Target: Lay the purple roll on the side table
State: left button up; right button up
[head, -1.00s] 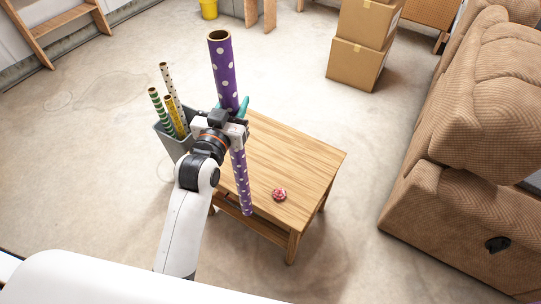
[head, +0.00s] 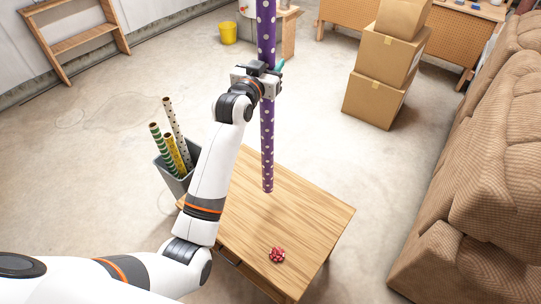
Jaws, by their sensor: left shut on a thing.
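The purple roll with white dots (head: 267,140) stands upright in the air in the head view. Its top runs out of the picture. My left gripper (head: 271,80) is shut around the roll's upper part. The roll's lower end shows in front of the back part of the wooden side table (head: 285,215); the gap between them is hard to judge. The table top is bare except for a small red and white bow (head: 277,255) near its front edge. My right gripper is not in view.
A grey bin (head: 172,180) with several patterned rolls (head: 171,140) stands left of the table, close to my left arm. A brown recliner (head: 470,160) fills the right side. Stacked cardboard boxes (head: 378,90) stand at the back. The floor between is clear.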

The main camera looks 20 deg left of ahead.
aim_at(264, 105)
pick_arm(q)
jog(key=f, duration=0.3)
jog(key=f+p, duration=0.1)
jog(key=f, duration=0.2)
jog(key=s+f+p, duration=0.1)
jog(key=f, duration=0.1)
jog(key=shift+f, duration=0.4)
jog(key=shift+s+f, duration=0.1)
jog(key=shift+f, duration=0.35)
jog(key=o, duration=1.1)
jog(key=shift+c, duration=0.2)
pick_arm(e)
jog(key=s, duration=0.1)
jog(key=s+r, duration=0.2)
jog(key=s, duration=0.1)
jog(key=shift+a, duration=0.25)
pick_arm(q)
jog(key=shift+s, duration=0.1)
